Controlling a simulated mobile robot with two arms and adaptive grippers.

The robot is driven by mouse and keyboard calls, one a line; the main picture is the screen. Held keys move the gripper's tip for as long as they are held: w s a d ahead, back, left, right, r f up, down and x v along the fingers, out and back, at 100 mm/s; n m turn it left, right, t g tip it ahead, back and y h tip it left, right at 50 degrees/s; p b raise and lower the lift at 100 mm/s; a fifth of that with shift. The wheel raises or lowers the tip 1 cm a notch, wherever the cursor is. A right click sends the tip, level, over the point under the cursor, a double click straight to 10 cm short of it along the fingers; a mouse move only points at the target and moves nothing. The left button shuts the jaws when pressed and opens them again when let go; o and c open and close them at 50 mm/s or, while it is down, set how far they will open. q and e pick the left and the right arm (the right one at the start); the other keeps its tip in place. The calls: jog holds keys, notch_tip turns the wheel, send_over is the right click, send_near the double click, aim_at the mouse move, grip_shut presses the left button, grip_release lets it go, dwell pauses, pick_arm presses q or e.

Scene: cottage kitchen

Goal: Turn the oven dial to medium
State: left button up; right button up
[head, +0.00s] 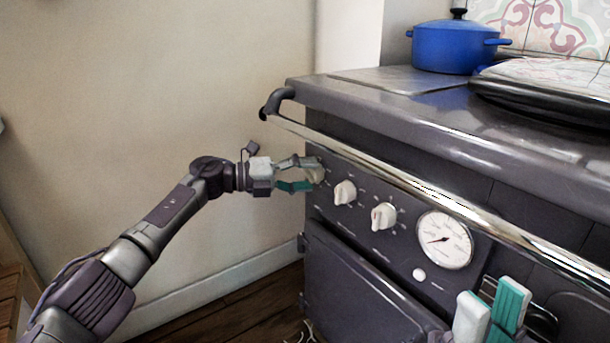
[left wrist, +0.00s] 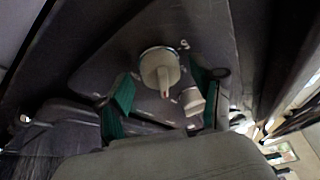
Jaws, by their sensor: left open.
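The oven's front panel carries a row of cream dials. The leftmost dial (head: 316,172) is partly hidden by my left gripper (head: 303,173). In the left wrist view, a round cream dial (left wrist: 160,70) with a raised grip and a small red mark lies between the two teal fingers of the left gripper (left wrist: 165,95). The fingers are spread, with space on both sides of the dial. The middle dial (head: 345,192) and the right dial (head: 384,216) stand farther along the panel. My right gripper (head: 490,315) shows at the lower right; its opening is unclear.
A chrome rail (head: 400,185) runs along the oven front above the dials. A round gauge (head: 444,240) and a white button (head: 419,274) are to the right. A blue pot (head: 455,46) stands on top. The wall (head: 150,90) is left of the oven.

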pick_arm(q)
jog(key=v, duration=1.2)
